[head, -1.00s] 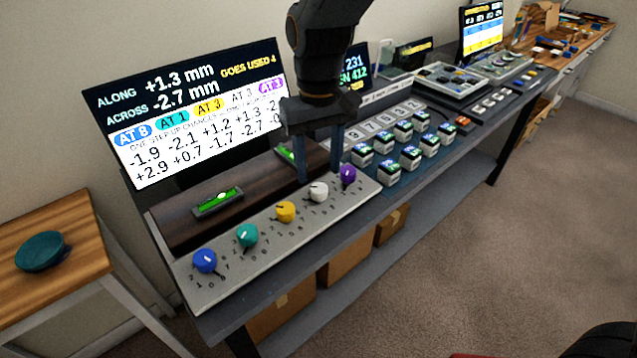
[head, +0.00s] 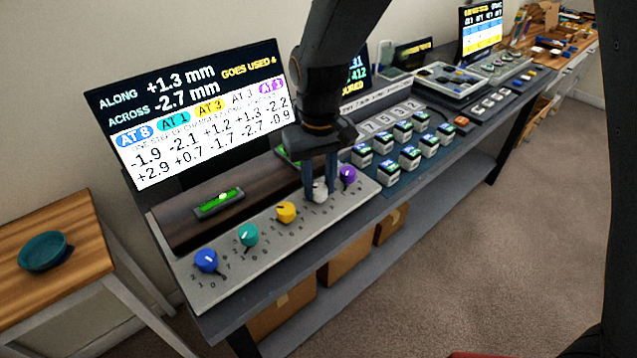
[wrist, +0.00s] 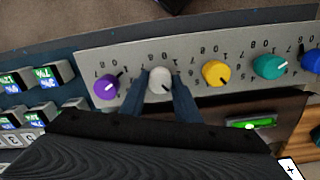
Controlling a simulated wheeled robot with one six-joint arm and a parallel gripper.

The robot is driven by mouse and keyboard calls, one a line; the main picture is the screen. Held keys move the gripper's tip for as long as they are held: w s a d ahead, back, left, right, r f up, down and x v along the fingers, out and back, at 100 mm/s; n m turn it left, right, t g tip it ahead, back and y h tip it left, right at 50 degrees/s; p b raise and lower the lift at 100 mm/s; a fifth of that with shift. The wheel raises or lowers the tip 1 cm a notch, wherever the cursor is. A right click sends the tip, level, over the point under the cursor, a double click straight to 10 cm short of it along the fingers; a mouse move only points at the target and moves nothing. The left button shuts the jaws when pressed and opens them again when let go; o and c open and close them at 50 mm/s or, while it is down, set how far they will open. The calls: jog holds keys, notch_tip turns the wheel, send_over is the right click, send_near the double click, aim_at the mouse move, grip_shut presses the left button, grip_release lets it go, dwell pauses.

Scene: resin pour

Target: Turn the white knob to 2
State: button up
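The white knob (head: 320,190) is on the grey knob panel (head: 232,288), between the yellow knob (head: 286,212) and the purple knob (head: 347,174). My gripper (head: 320,196) is down at the white knob, with one finger on each side, and looks closed on it. The wrist view shows the white knob (wrist: 160,80) between the two fingertips (wrist: 161,82). Its pointer is too small to read there. The screen (head: 195,115) reads along +1.3 mm, across -2.7 mm, with a row of knob settings.
A teal knob (head: 247,235) and a blue knob (head: 206,261) are further left on the panel. A green level vial (head: 219,202) lies on the dark wooden block behind. Several labelled cubes (head: 410,157) stand right of the panel. A teal dish (head: 43,251) is on the side table.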

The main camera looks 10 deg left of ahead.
aim_at(319, 188)
jog(key=shift+n, duration=0.4)
jog(key=n+p, duration=0.1)
jog(key=n, duration=0.1)
jog(key=shift+r+n, duration=0.1)
jog(key=shift+n, duration=0.3)
jog(key=n+p, duration=0.1)
jog(key=n, duration=0.3)
jog(key=shift+w, duration=0.1)
dwell(0.3)
jog(key=o, duration=1)
jog(key=shift+o, duration=0.2)
jog(key=shift+r+b, duration=0.45)
jog(key=shift+r, duration=3.4)
